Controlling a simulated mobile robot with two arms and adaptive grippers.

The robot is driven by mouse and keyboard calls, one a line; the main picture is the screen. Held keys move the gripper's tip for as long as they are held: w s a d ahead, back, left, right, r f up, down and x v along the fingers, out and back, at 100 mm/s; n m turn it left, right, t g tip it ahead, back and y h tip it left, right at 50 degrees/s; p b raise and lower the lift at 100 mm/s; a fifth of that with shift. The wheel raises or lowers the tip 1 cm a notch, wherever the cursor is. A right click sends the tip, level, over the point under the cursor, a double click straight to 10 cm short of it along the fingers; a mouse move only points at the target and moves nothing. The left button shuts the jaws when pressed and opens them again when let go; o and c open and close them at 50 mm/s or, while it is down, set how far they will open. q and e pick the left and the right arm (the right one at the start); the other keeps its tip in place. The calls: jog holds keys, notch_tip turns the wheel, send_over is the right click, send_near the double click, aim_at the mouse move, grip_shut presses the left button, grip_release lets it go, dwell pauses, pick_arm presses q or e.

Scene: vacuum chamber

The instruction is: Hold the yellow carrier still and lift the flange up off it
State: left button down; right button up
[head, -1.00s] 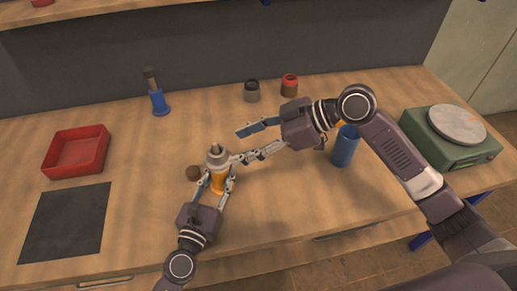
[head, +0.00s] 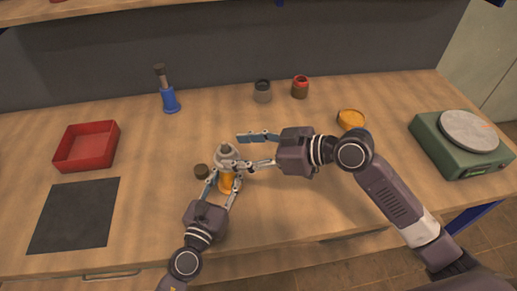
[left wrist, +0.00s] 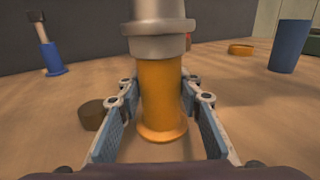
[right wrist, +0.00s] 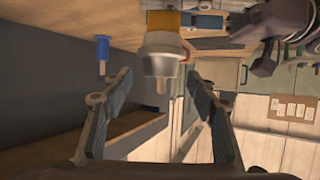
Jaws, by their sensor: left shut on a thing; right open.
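The yellow carrier (head: 227,181) stands upright on the bench, an orange-yellow cylinder with a flared foot, clear in the left wrist view (left wrist: 160,95). The grey metal flange (head: 227,153) sits on top of it, with a narrow stub upward; it also shows in the right wrist view (right wrist: 160,62). My left gripper (head: 222,178) is shut on the carrier, one finger on each side, below the flange. My right gripper (head: 243,152) is open at the flange's right, fingers level and pointing at it. In the right wrist view the flange appears between the fingers; contact is unclear.
A small brown round piece (head: 201,171) lies close left of the carrier. A red tray (head: 87,147), dark mat (head: 75,215) and blue stand (head: 169,100) are left. Two jars (head: 263,91) stand behind; a yellow dish (head: 350,118), blue cup (left wrist: 290,46) and green scale (head: 462,145) are right.

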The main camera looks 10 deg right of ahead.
aim_at(233, 151)
jog(key=shift+x, duration=2.35)
jog(key=shift+s, duration=0.1)
jog(key=c, duration=1.4)
jog(key=shift+r, duration=4.15)
pick_arm(q)
jog(key=c, duration=1.3)
grip_release()
